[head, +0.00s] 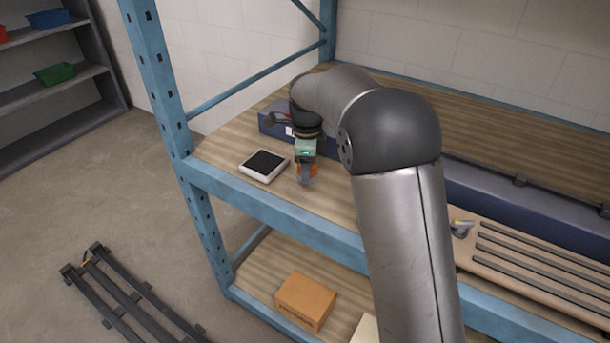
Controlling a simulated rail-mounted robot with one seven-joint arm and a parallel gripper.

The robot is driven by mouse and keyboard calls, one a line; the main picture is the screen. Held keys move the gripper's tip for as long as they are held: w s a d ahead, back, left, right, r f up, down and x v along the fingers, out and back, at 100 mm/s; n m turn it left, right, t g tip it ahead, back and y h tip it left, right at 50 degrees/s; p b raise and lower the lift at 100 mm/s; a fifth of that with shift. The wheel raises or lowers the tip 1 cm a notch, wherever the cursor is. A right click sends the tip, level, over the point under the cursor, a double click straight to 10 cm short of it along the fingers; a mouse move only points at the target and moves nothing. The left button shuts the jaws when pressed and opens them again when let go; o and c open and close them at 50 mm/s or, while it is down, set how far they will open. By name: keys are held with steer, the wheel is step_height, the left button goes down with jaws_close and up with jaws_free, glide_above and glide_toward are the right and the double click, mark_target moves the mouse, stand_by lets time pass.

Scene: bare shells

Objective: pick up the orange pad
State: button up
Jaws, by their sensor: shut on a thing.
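The orange pad (300,170) shows as a small orange patch at the fingers of my gripper (307,176), in the head view. My gripper points down over the front left part of the wooden shelf (225,150) and is shut on the pad. The fingers hide much of the pad. I cannot tell whether the pad touches the shelf or is held just above it.
A white device with a dark screen (264,165) lies just left of my gripper. A dark blue box (272,128) stands behind. A blue post (160,80) rises at the left. A cardboard box (305,301) sits on the lower shelf.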

steer(key=s+d+r+b, duration=0.3)
steer(key=s+d+r, duration=0.3)
steer(key=s, duration=0.5)
step_height(320, 180, up, 3)
steer(key=shift+s+f, duration=0.15)
steer(key=shift+s, duration=0.15)
steer(key=shift+o, duration=0.7)
steer(key=shift+c, duration=0.2)
stand_by(0.7)
